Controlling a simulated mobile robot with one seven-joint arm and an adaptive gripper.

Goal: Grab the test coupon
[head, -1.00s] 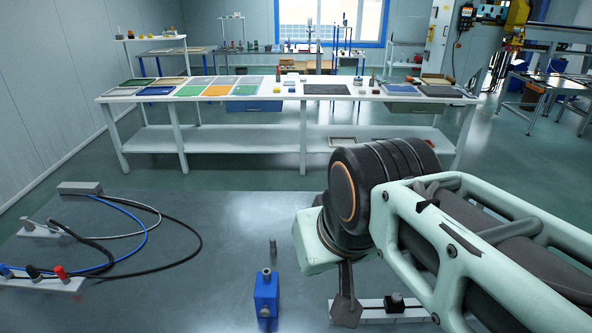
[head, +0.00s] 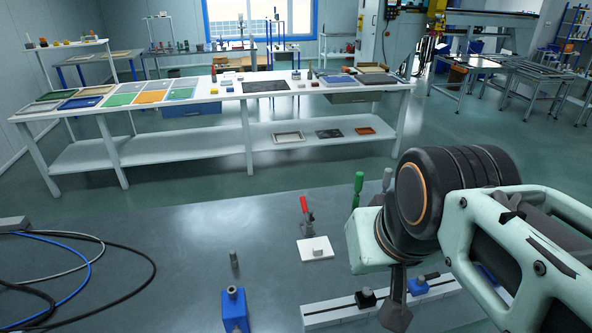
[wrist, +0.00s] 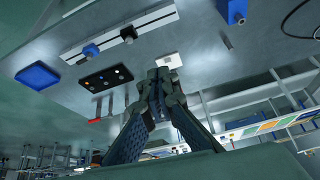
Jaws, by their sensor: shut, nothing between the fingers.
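I cannot tell for sure which thing is the test coupon; no piece stands out plainly as one. A small white plate (head: 316,248) with a red-handled clamp (head: 306,208) at its back lies on the grey bench; the white plate also shows in the wrist view (wrist: 169,61). My gripper (head: 396,313) hangs above the bench, to the right of the white plate and in front of the slotted rail. In the wrist view my gripper (wrist: 160,82) is shut and empty, its tips overlapping the view just below the plate.
The pale rail (head: 345,308) carries a black block (head: 365,298) and a blue block. A blue block (head: 235,310) and a metal pin (head: 234,259) stand left of it. Cables (head: 90,270) loop at left. A black plate (wrist: 105,77) and blue tray (wrist: 38,75) lie near the rail.

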